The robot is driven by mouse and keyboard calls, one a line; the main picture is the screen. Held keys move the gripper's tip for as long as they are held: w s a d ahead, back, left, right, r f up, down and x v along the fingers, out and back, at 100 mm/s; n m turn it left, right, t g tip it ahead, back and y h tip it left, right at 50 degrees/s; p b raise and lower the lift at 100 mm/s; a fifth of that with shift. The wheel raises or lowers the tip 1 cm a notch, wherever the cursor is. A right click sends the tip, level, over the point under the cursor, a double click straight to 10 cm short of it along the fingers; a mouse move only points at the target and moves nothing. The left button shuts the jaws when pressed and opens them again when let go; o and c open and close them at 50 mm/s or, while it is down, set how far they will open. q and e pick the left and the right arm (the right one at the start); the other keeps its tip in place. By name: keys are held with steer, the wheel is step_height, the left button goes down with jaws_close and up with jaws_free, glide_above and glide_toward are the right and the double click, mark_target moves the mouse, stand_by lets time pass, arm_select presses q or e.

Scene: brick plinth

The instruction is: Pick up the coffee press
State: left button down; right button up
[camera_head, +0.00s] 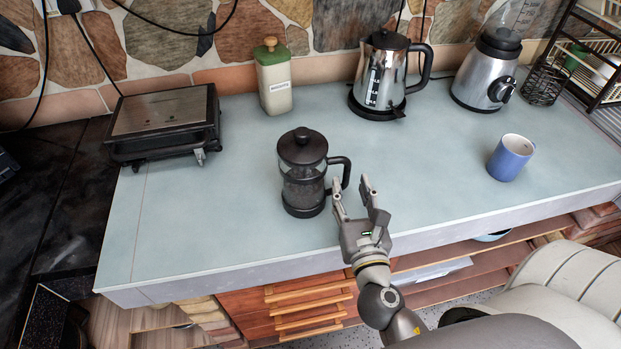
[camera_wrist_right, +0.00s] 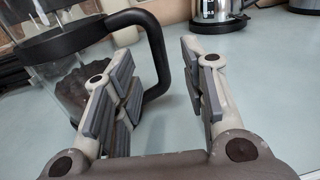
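The coffee press (camera_head: 302,178) stands upright on the pale blue-green counter, with a black lid, a clear body with dark contents, and a black handle on its right side. My right gripper (camera_head: 367,187) is open and empty, just right of the handle and near the counter's front edge. My left gripper is not in view.
A blender (camera_head: 487,72), a wire rack (camera_head: 590,60) and a blue mug (camera_head: 510,158) are right. The counter (camera_head: 420,150) between press and mug is clear.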

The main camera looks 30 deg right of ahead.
mark_target(347, 175)
steer(key=shift+w+d+r, duration=0.1)
steer(key=shift+w+r, duration=0.2)
steer(key=shift+w, duration=0.05)
steer(key=p+x, duration=0.2)
steer(key=x, duration=0.1)
steer(key=shift+w+r, duration=0.1)
steer(key=shift+w, duration=0.05)
steer(key=shift+w+d, duration=0.2)
steer(key=shift+w, duration=0.3)
arm_select(q)
steer(key=shift+w+r, duration=0.35)
steer(key=shift+r, duration=0.3)
steer(key=shift+w+r, duration=0.3)
steer(key=shift+r, duration=0.3)
arm_select(e)
steer(key=shift+c, duration=0.5)
jaws_close()
arm_select(q)
steer(key=shift+s, duration=0.1)
